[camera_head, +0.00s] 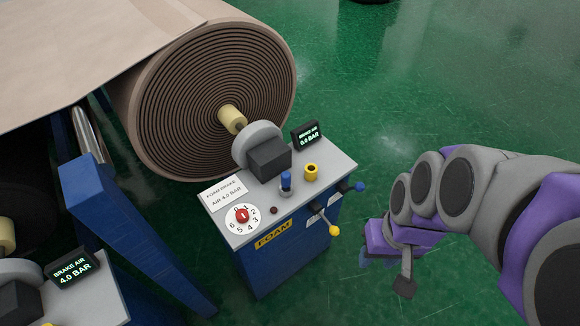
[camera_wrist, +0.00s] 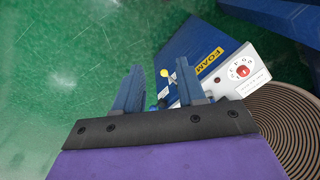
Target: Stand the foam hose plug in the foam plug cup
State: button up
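A blue plug (camera_head: 286,180), which looks like the foam hose plug, stands upright in a grey collar on top of the blue FOAM cabinet (camera_head: 265,262). Just right of it, apart, is a short yellow cup (camera_head: 311,173) with a dark opening, which looks like the foam plug cup. My gripper (camera_head: 378,255) is right of the cabinet, away from both, its fingers partly hidden in the head view. In the wrist view my gripper (camera_wrist: 160,82) has its two blue fingers spread apart with nothing held. The plug and cup cannot be made out clearly there.
A yellow-knobbed lever (camera_head: 334,230) and a blue-knobbed lever (camera_head: 359,187) stick out from the cabinet. A red dial (camera_head: 242,215) and a display (camera_head: 308,134) reading about 0.0 bar are on top. A large brown roll (camera_head: 190,110) stands behind. Green floor is clear at right.

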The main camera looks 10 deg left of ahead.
jog(key=o, duration=0.4)
jog(key=w+a+f+n, duration=0.1)
jog(key=w+a, duration=0.2)
jog(key=w, duration=0.1)
jog(key=w+a+f+n+t+y, duration=0.1)
jog(key=w+a, duration=0.2)
jog(key=w, duration=0.1)
jog(key=w+a+f+n+t+p, duration=0.1)
jog(key=w+a, duration=0.2)
jog(key=w, duration=0.1)
jog(key=shift+w+a+f+y, duration=0.2)
jog(key=shift+w+f+y, duration=0.05)
jog(key=shift+w+y, duration=0.15)
jog(key=shift+o, duration=0.2)
jog(key=n+t+y+p, duration=0.1)
jog(key=n+t+y, duration=0.1)
jog(key=n+t, duration=0.1)
send_near(284, 177)
jog(key=b+x, duration=0.1)
jog(key=x, duration=0.3)
jog(key=b+x, duration=0.1)
jog(key=x, duration=0.4)
jog(key=b+x, duration=0.1)
jog(key=x, duration=0.3)
jog(key=shift+w+d+f, duration=0.15)
jog(key=shift+w+d, duration=0.2)
jog(key=shift+w, duration=0.05)
